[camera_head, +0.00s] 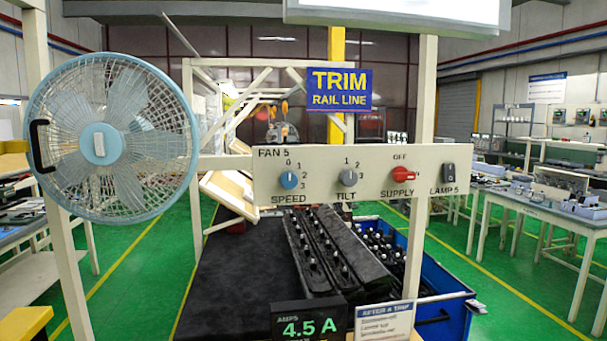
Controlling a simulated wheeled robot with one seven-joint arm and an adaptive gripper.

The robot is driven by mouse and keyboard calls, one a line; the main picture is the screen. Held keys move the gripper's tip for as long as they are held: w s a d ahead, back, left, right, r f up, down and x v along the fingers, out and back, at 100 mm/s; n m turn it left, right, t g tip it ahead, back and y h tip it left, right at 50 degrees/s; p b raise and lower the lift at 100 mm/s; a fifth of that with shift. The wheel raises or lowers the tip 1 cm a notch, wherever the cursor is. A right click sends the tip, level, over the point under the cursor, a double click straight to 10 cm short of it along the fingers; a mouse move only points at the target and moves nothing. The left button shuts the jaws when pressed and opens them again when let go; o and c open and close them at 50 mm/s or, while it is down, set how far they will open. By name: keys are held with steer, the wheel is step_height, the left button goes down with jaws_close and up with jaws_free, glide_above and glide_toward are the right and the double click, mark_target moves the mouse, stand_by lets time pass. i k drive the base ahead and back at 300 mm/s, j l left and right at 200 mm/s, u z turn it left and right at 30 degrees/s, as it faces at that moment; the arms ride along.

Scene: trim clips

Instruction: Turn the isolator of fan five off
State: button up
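A pale control panel (330,187) marked FAN 5 spans the frame in front of me. Its red SUPPLY knob (403,174) is right of centre, with OFF printed above it. The knob's grip appears to lie toward the right, not up at OFF; the fine pointer is hard to read. Left of it are a blue SPEED knob (289,180) and a grey TILT knob (348,177). A dark LAMP 5 switch (448,173) is at the right end. The blue fan (108,143) hangs at the left. My gripper is not in view.
A green-lit AMPS display (308,327) reads 4.5 A, beside a small notice card (385,322). Behind the panel are a dark bench top (225,285), black trim strips (335,250) and a blue crate (445,318). A pale post (420,150) rises behind the panel.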

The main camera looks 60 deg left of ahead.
mark_target(400, 173)
steer(key=u, duration=2.05)
